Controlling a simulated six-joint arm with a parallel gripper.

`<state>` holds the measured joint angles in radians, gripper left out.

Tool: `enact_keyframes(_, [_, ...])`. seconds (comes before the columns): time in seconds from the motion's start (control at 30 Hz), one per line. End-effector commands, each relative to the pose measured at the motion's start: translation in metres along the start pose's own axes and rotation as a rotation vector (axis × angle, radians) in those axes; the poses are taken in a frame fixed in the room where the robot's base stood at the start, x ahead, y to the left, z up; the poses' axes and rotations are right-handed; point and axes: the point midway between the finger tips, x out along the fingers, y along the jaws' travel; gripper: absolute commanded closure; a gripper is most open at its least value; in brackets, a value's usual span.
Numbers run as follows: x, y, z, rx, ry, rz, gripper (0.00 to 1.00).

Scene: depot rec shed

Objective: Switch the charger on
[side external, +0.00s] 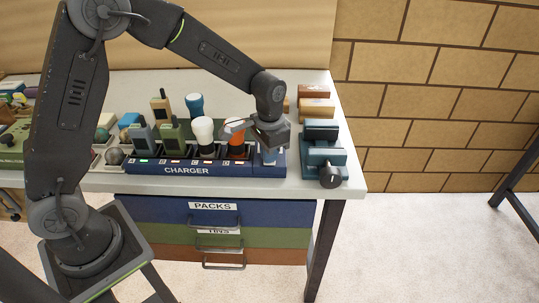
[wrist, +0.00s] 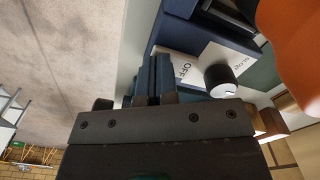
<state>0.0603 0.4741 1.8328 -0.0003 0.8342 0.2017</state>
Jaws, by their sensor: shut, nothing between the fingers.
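The charger (side external: 140,170) is a long dark blue unit at the table's front edge, with a row of slots holding radios and bulb-topped items. In the wrist view its right-end panel has pale plates marked OFF (wrist: 183,68) and SLOW (wrist: 238,52). My gripper (side external: 268,156) is shut and empty over the charger's right end. Its fingers (wrist: 157,78) show together in the wrist view, left of the knob and apart from it in the picture. Whether they touch the panel is unclear.
An orange item (side external: 236,138) stands in the slot just left of my gripper and looms at upper right in the wrist view. Wooden blocks (side external: 315,105) lie behind. Drawers (side external: 215,218) sit below the tabletop.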

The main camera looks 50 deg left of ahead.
Motion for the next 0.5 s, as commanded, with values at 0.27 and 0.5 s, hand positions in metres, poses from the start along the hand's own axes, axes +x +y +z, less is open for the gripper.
enact_keyframes(0.27, [-0.018, 0.0, 0.0, 0.0, 0.001, -0.001, 1.0])
enact_keyframes(0.5, [-0.037, 0.0, -0.001, 0.0, 0.002, -0.001, 1.0])
